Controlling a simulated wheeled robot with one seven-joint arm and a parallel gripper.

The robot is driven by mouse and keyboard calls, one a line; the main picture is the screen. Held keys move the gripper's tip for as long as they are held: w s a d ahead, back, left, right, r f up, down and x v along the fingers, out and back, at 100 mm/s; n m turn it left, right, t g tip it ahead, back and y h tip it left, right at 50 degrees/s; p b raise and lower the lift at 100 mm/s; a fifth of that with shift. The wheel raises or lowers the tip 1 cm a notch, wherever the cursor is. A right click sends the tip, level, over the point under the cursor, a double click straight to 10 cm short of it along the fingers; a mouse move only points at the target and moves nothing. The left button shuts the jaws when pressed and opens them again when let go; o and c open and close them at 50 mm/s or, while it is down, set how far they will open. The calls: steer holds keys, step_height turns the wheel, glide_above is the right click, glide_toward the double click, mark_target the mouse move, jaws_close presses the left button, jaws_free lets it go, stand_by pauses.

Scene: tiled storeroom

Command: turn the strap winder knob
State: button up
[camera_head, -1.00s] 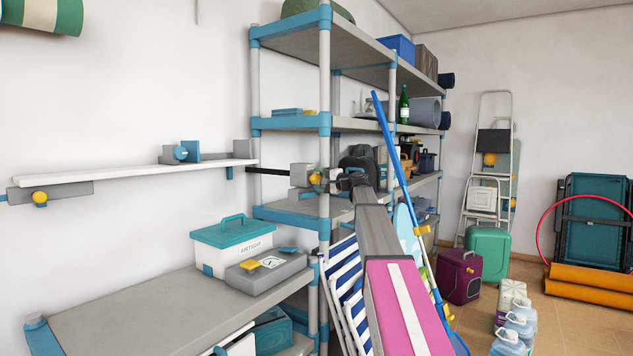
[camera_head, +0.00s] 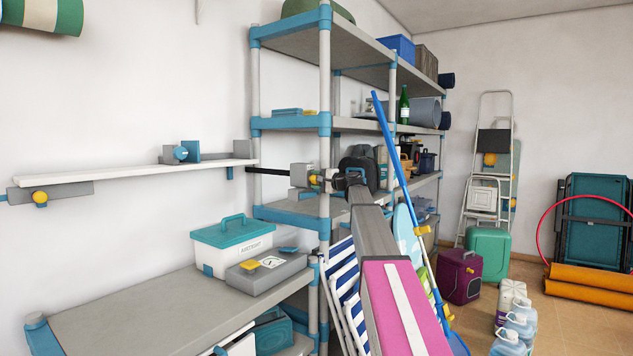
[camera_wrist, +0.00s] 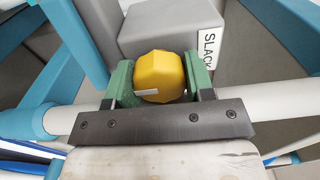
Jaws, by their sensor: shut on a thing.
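The strap winder is a grey box (camera_head: 300,175) at the front post of the shelf rack. A black strap (camera_head: 268,171) runs left from it. In the wrist view the grey body (camera_wrist: 165,28) carries a label reading "SLACK". Its faceted yellow knob (camera_wrist: 160,75), with a pale mark low on its face, sits between the green pads of my gripper (camera_wrist: 161,88). My gripper is shut on the knob, one pad on each side. In the head view my gripper (camera_head: 322,179) is small, and the knob is partly hidden by it.
A white wall shelf (camera_head: 140,174) with another yellow knob (camera_head: 40,197) is at left. The rack post (camera_head: 324,80) stands beside my gripper. A teal-lidded box (camera_head: 232,235) and a grey case (camera_head: 265,270) sit on the lower shelf. A blue pole (camera_head: 390,140) leans behind my arm.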

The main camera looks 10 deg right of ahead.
steer(key=shift+m, duration=1.1)
steer(key=o, duration=0.9)
steer(key=shift+s, duration=0.1)
steer(key=v, duration=1)
steer(key=shift+s+d, duration=0.25)
steer(key=shift+d, duration=0.05)
